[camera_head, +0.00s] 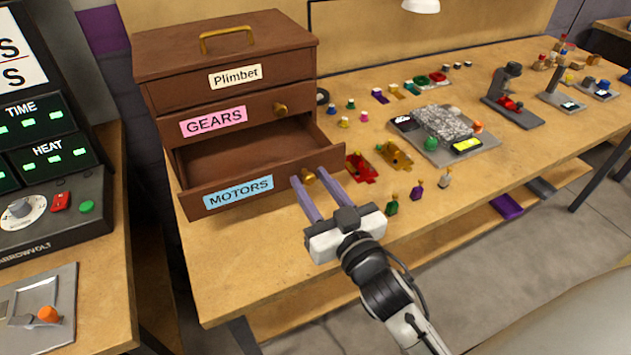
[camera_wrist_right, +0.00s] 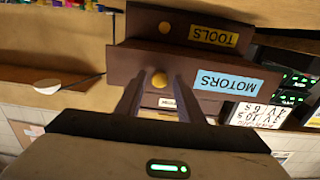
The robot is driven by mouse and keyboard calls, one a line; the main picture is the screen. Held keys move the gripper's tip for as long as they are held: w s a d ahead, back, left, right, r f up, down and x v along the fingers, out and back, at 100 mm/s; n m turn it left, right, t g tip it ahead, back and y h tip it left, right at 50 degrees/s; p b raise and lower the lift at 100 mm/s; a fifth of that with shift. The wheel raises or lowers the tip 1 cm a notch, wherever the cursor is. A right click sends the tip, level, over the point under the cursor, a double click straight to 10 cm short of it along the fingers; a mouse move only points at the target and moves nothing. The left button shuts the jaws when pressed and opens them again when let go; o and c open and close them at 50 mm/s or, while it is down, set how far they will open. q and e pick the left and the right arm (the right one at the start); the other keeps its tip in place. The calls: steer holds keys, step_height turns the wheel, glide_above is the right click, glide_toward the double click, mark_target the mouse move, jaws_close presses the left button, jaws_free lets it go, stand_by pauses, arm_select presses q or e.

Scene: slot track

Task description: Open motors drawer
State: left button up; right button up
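The motors drawer (camera_head: 240,193), with a blue MOTORS label, is the pulled-out drawer of a brown wooden cabinet (camera_head: 225,55). Its interior looks empty where it shows. Its front also shows in the right wrist view (camera_wrist_right: 222,82), where the picture is upside down. My right gripper (camera_head: 309,178) is at the drawer's round brass knob (camera_head: 309,174). Its two purple-grey fingers stand on either side of the knob, with gaps visible between finger and knob in the right wrist view (camera_wrist_right: 160,78). The gripper is open. My left gripper is not in view.
The gears drawer (camera_head: 237,112) above is shut. A TOOLS drawer (camera_wrist_right: 205,34) shows in the right wrist view. The wooden table (camera_head: 270,258) is bare in front of the cabinet. Small coloured parts and a grey board (camera_head: 440,130) lie to the right. A control panel (camera_head: 50,200) stands left.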

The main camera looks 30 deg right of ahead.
steer(key=shift+s, duration=0.15)
steer(key=shift+s+f, duration=0.15)
steer(key=shift+s, duration=0.15)
steer(key=s+b, duration=0.1)
steer(key=s, duration=0.8)
steer(key=shift+s, duration=0.25)
